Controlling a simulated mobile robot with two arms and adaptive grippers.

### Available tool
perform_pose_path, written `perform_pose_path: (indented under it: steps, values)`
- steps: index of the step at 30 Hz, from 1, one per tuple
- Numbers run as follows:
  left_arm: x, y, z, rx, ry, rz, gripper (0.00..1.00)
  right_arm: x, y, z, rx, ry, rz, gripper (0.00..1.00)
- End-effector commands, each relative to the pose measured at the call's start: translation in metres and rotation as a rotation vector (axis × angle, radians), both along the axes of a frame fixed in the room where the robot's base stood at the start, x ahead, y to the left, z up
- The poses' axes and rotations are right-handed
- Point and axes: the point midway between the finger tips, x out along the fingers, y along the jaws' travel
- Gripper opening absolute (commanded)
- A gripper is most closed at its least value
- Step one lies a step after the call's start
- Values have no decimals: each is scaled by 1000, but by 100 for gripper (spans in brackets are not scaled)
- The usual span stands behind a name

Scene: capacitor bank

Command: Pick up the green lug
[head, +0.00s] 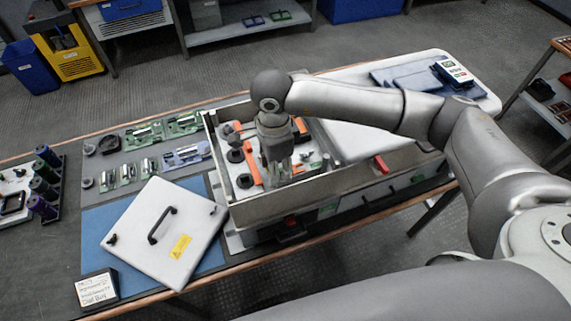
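My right gripper (277,168) points down inside an open metal box (350,187), between orange bars. The view is too coarse to tell whether its fingers are apart or hold something. Small green parts (312,157) show in the box just right of the gripper; I cannot tell whether one is a lug. Several green-based pieces with silver metal (184,123) lie on the grey mat left of the box, and more sit in a nearer row (148,166). None is clearly identifiable as the green lug. My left gripper is out of view.
A white lid (135,226) with a black handle (161,225) lies on a blue mat (98,222) left of the box. Purple and green cylinders (43,190) stand at the far left. A meter (453,73) lies at the back right. The box walls surround my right gripper.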

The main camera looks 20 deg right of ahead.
Motion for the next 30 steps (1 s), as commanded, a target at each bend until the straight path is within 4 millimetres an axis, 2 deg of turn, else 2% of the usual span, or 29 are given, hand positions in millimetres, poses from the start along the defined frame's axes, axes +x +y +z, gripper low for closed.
perform_pose_path:
  steps: [4, 10, 19, 30]
  values:
    - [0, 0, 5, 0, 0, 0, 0, 0, 0, -10, 0, 0, -1, 38]
    - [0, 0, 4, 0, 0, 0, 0, 0, 0, -11, 1, -1, 0, 38]
    - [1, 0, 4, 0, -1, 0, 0, 0, 0, -10, 0, -1, 0, 0]
    - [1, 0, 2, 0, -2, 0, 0, 0, 0, -9, 1, -1, 0, 0]
